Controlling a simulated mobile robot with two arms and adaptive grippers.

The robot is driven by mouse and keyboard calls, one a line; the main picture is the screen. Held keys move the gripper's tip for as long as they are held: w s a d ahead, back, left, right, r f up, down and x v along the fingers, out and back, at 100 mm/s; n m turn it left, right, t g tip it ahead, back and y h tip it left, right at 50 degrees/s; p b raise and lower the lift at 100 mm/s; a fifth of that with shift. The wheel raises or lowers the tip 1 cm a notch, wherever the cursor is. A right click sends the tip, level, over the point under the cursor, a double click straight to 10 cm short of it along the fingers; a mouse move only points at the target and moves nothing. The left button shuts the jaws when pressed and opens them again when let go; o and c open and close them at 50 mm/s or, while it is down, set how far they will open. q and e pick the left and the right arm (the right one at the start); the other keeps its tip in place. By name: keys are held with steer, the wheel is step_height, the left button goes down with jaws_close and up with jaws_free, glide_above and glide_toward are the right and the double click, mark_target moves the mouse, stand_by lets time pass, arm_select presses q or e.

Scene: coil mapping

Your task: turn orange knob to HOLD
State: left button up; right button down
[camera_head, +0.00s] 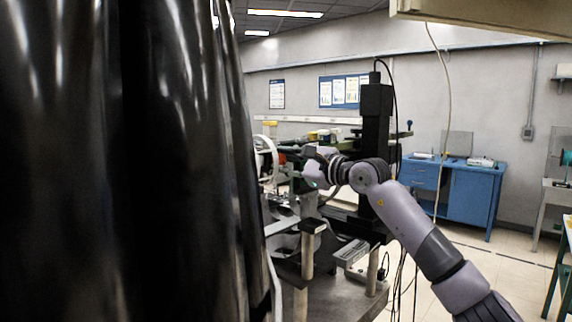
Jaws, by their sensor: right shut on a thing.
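My right arm comes in from the lower right, and its right gripper (312,167) points left at the lab apparatus (376,130) in the middle of the view. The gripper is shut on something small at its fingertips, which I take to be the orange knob. A small orange-red patch (283,158) shows just left of the fingers. The knob's pointer and the HOLD marking cannot be made out at this distance. My left gripper is not in view.
A large glossy black surface (120,160) fills the left of the view and hides what is behind it. A blue cabinet (470,195) stands by the back wall. Cables hang near my right arm. Floor at the right is partly clear.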

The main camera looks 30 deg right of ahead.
stand_by(0.5)
steer(key=c, duration=1.5)
jaws_free()
steer(key=shift+c, duration=0.2)
steer(key=v, duration=1.2)
